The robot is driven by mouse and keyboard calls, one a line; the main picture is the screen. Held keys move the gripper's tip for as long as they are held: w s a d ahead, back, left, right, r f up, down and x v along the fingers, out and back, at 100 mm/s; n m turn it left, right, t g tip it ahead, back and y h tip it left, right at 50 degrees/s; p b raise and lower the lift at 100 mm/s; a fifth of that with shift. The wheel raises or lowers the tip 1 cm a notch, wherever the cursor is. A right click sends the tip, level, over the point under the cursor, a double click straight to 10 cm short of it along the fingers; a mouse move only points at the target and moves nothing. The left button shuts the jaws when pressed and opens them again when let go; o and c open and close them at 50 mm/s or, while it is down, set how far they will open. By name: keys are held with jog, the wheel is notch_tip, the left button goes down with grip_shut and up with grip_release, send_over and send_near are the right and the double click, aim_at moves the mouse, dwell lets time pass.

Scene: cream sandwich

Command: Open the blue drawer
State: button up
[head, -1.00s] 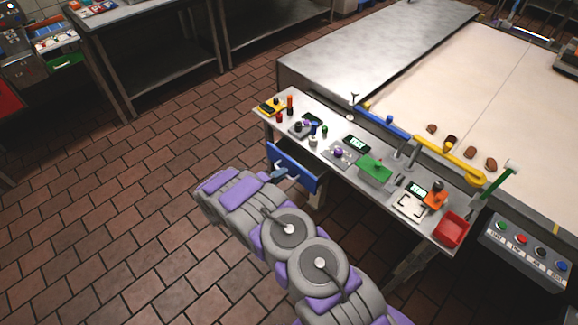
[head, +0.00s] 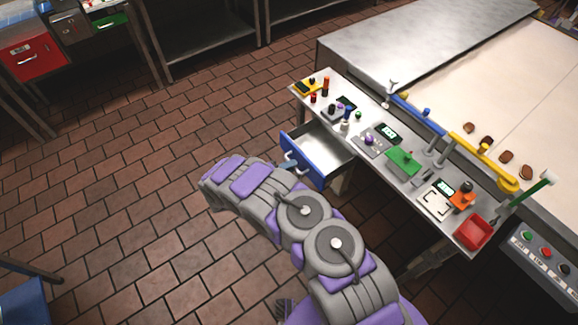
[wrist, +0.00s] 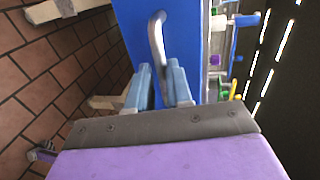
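The blue drawer (head: 312,160) under the control table stands pulled out in the head view, with its pale inside showing. Its front fills the upper middle of the wrist view (wrist: 189,40). The curved metal handle (wrist: 156,38) runs down between my gripper's light blue fingers (wrist: 160,82). The fingers lie close on both sides of the handle and look shut on it; the exact contact is partly hidden. In the head view my gripper (head: 287,164) is small at the drawer front, beyond my purple and grey arm.
The control table (head: 400,180) carries buttons, small displays, a green block (head: 403,160) and a red bin (head: 474,232). A red drawer (head: 32,55) is at the far left. The tiled floor (head: 130,200) left of the drawer is clear.

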jog(key=shift+o, duration=1.8)
jog(key=p+v, duration=0.2)
jog(key=v, duration=1.5)
jog(key=shift+a, duration=0.2)
jog(key=shift+r, duration=0.1)
